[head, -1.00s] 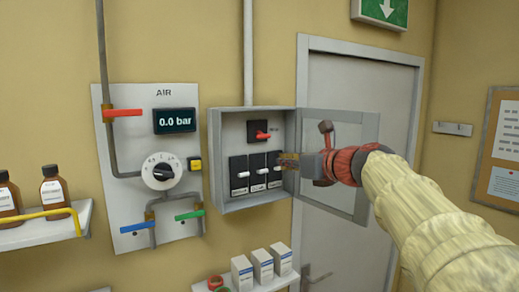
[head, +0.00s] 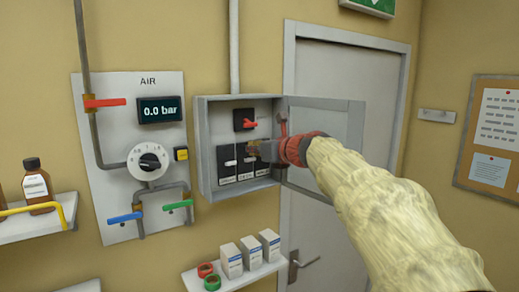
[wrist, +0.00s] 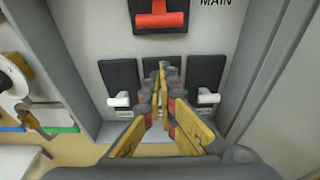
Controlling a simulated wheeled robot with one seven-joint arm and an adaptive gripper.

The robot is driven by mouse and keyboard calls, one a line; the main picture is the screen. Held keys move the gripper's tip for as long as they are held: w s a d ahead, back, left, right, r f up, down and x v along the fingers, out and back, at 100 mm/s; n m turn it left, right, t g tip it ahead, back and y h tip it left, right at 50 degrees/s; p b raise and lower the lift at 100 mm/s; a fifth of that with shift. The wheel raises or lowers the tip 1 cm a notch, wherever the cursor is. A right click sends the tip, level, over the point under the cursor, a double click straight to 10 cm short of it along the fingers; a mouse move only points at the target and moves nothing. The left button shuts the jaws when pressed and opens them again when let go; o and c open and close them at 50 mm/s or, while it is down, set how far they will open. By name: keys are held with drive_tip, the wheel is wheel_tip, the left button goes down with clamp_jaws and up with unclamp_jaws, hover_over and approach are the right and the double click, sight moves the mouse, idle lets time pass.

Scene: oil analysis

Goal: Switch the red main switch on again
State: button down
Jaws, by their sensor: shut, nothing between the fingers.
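The red main switch (head: 249,122) sits on a black plate in the upper part of the open grey switch box (head: 205,165). Its red handle lies roughly crosswise in the wrist view (wrist: 160,20), below the edge of the frame and beside the word MAIN. My gripper (head: 257,149) is shut and empty, its fingertips inside the box below the main switch. In the wrist view the fingers (wrist: 160,76) point at the middle one of three black breakers and hide most of it. The white levers of the left breaker (wrist: 118,99) and right breaker (wrist: 208,98) show.
The box door (head: 335,125) stands open to the right, close to my wrist. The air panel (head: 105,220) with its dial and coloured valves is left of the box and reads 0.0 bar. A shelf (head: 240,282) with white boxes and tape rolls is below.

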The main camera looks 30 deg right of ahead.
sight(245, 120)
drive_tip(key=r, duration=0.2)
drive_tip(key=s+r, duration=0.1)
drive_tip(key=r, duration=0.1)
drive_tip(key=shift+p, duration=0.35)
drive_tip(key=shift+r+p, duration=0.1)
drive_tip(key=shift+p, duration=0.5)
drive_tip(key=shift+s+p, duration=0.1)
drive_tip(key=shift+p, duration=0.55)
drive_tip(key=shift+g+p, duration=0.3)
drive_tip(key=shift+p, duration=0.05)
drive_tip(key=shift+s+r+g+p, duration=0.2)
drive_tip(key=shift+r+g+p, duration=0.15)
drive_tip(key=shift+p, duration=1.65)
